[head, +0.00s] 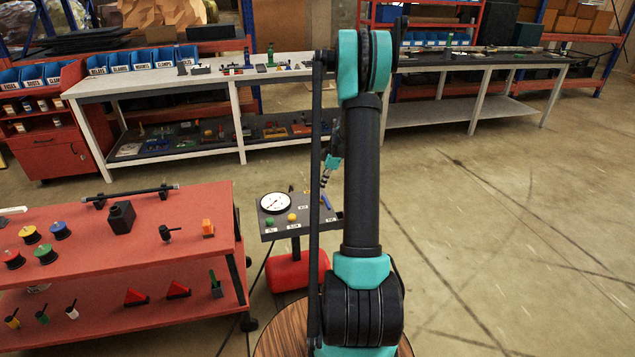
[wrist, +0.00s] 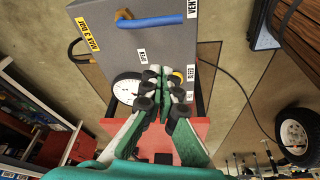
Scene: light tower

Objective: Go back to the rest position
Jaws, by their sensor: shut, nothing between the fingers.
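My gripper (wrist: 164,72) is shut and empty in the wrist view, its fingertips together in front of a grey control panel (wrist: 215,30). The panel carries a white dial gauge (wrist: 126,90), a yellow button (wrist: 177,75) and a blue lever (wrist: 155,20), with labels such as MAX 3 BAR. In the head view my arm stands in the middle and hides part of the panel (head: 268,233). My gripper (head: 325,176) shows only partly there, behind the arm, above the panel's right side. I cannot tell whether the fingertips touch the panel.
A red two-level cart (head: 190,250) with spools and small parts stands at the left, close to the panel. A long workbench (head: 120,84) with blue bins runs along the back. A red base (head: 290,272) sits under the panel. The floor (head: 500,230) at the right is clear.

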